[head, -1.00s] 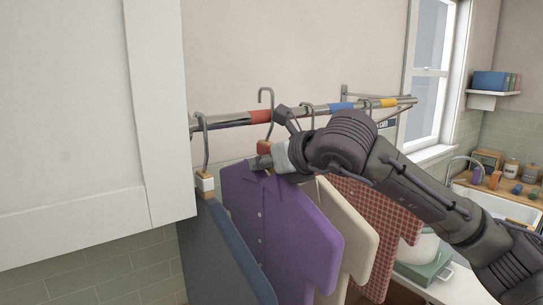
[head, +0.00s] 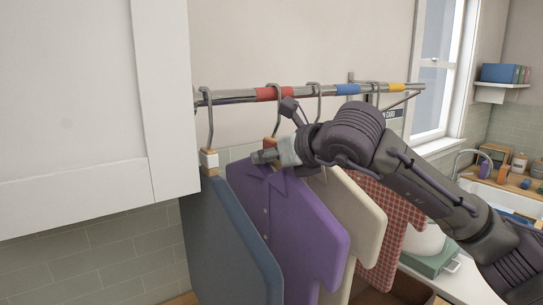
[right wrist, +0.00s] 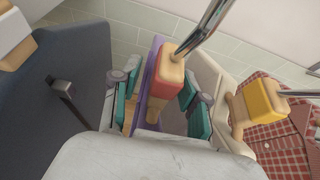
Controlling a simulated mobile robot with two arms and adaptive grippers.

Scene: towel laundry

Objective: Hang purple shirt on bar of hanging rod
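The purple shirt (head: 290,225) hangs from a wooden hanger with a red block (head: 270,143) and a metal hook (head: 280,112). The hook top is at the rod's red band and appears to curl over the bar; whether it bears weight I cannot tell. The hanging rod (head: 225,97) runs across the head view. My right gripper (head: 262,156) is at the shirt's collar. My left gripper is out of view.
A blue garment (head: 230,240) hangs close at left, a cream shirt (head: 367,222) and a red checked shirt (head: 383,255) at right. A white cabinet (head: 90,100) stands at left. A counter with a sink lies at the far right.

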